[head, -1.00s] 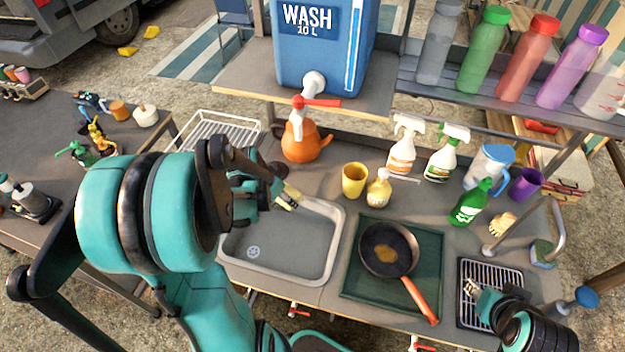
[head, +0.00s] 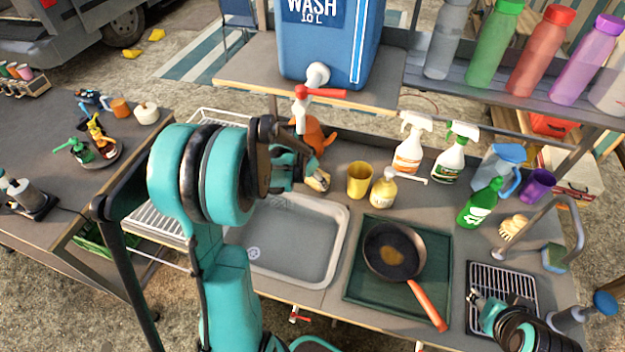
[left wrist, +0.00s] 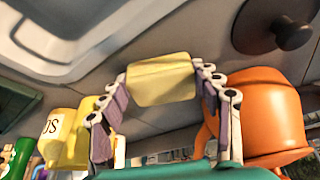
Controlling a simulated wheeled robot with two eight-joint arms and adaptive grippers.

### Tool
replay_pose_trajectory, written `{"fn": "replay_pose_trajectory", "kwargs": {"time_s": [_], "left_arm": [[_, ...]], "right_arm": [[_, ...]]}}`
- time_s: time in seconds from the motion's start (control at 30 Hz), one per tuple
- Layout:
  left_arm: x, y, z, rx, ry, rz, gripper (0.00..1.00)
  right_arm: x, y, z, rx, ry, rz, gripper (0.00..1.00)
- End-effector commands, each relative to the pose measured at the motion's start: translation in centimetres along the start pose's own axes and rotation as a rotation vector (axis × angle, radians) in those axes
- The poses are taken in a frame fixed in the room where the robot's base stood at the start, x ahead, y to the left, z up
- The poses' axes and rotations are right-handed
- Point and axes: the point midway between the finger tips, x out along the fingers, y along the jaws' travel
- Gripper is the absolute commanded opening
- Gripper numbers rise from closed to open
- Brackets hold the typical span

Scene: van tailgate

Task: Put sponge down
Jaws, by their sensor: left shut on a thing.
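My left gripper (head: 318,181) is shut on a pale yellow sponge (left wrist: 161,79). In the left wrist view the sponge sits between the two fingers, above the grey counter. In the head view the gripper is at the back edge of the sink (head: 343,215), in front of the orange kettle (head: 319,137) and left of the yellow cup (head: 359,180). Most of the sponge is hidden there by the gripper. My right gripper (head: 478,298) is at the lower right, over the black drying rack (head: 520,280); its finger opening is unclear.
A soap pump bottle (head: 383,190) and spray bottles (head: 411,150) stand along the back. A pan (head: 388,250) lies on a green mat (head: 362,300). A tap (head: 302,110) hangs from the blue water tank (head: 330,45). The sink is empty.

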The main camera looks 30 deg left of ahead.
Motion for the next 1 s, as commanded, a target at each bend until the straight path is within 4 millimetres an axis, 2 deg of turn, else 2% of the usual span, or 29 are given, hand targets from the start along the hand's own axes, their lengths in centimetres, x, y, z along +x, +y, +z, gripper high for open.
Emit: {"fn": "replay_pose_trajectory", "kwargs": {"time_s": [0.23,0.27,0.3,0.33,0.63,0.73,0.87,1.0], "left_arm": [[0.3,0.0,0.2,0.000,0.000,0.000,0.27],[0.2,0.0,0.1,0.000,0.000,0.000,0.71],[0.2,0.0,0.1,0.000,0.000,0.000,0.82],[0.2,0.0,0.1,0.000,0.000,0.000,0.84],[0.1,0.0,0.1,0.000,0.000,0.000,0.84],[-0.6,0.0,-0.1,0.000,0.000,0.000,0.84],[-2.9,0.0,-0.1,-0.001,0.000,-0.001,0.84],[-6.2,0.0,-0.1,-0.002,0.000,-0.001,0.84]], "right_arm": [[0.3,0.0,0.2,0.000,0.000,0.000,0.40],[0.2,0.0,0.1,0.000,0.000,0.000,0.40],[0.1,0.0,0.1,0.000,0.000,0.000,0.40],[0.1,0.0,0.1,0.000,0.000,0.000,0.40],[0.1,0.0,0.0,0.000,0.000,0.000,0.40],[-0.3,0.0,-0.2,0.000,0.000,0.000,0.40],[-1.1,0.0,-0.8,0.000,0.000,0.000,0.40],[-2.1,0.0,-1.5,0.000,0.000,0.000,0.40]]}}
